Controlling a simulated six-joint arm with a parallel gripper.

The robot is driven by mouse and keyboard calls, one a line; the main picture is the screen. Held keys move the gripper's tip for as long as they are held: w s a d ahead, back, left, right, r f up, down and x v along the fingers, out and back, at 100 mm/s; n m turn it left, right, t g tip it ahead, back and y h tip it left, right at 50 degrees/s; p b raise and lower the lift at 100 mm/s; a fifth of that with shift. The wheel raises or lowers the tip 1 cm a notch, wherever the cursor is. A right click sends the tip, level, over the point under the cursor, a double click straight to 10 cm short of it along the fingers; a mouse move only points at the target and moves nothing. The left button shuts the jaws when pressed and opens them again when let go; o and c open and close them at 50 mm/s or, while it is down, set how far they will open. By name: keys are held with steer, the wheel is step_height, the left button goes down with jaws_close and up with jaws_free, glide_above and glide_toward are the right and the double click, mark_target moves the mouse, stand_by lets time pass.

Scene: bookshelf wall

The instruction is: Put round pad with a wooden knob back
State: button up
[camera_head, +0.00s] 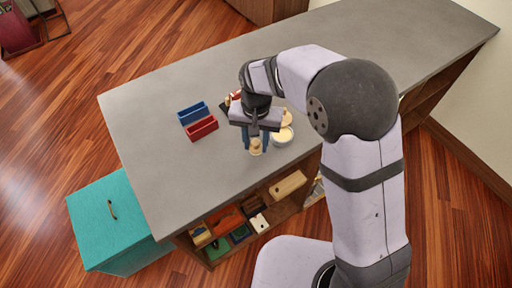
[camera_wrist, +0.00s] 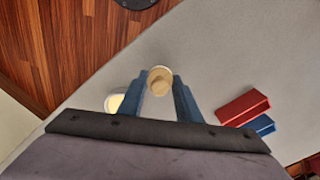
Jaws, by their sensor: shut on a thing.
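The round pad with a wooden knob (camera_head: 255,149) is between the fingertips of my gripper (camera_head: 257,138), over the grey counter (camera_head: 350,55). In the wrist view, the pad (camera_wrist: 160,80) shows as a pale round rim with a tan knob in its middle. My gripper (camera_wrist: 158,92) is shut on it, with one blue finger on each side. I cannot tell whether the pad touches the counter. A white bowl with pale yellow contents (camera_head: 283,137) stands just right of the gripper; it also shows in the wrist view (camera_wrist: 114,103).
A blue box (camera_head: 193,113) and a red box (camera_head: 202,128) stand left of the gripper. A tan item (camera_head: 287,117) is behind the bowl, partly hidden by my arm. Shelves below the counter hold several items. A teal cabinet (camera_head: 115,220) stands at the left.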

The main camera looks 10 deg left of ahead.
mark_target(256, 150)
steer(key=shift+f+p, duration=0.6)
steer(key=shift+f, duration=1.35)
steer(key=shift+f, duration=0.1)
steer(key=o, duration=1.1)
step_height(256, 150, up, 12)
steer(key=b, duration=0.2)
steer(key=shift+b, duration=0.35)
steer(key=shift+d, duration=0.1)
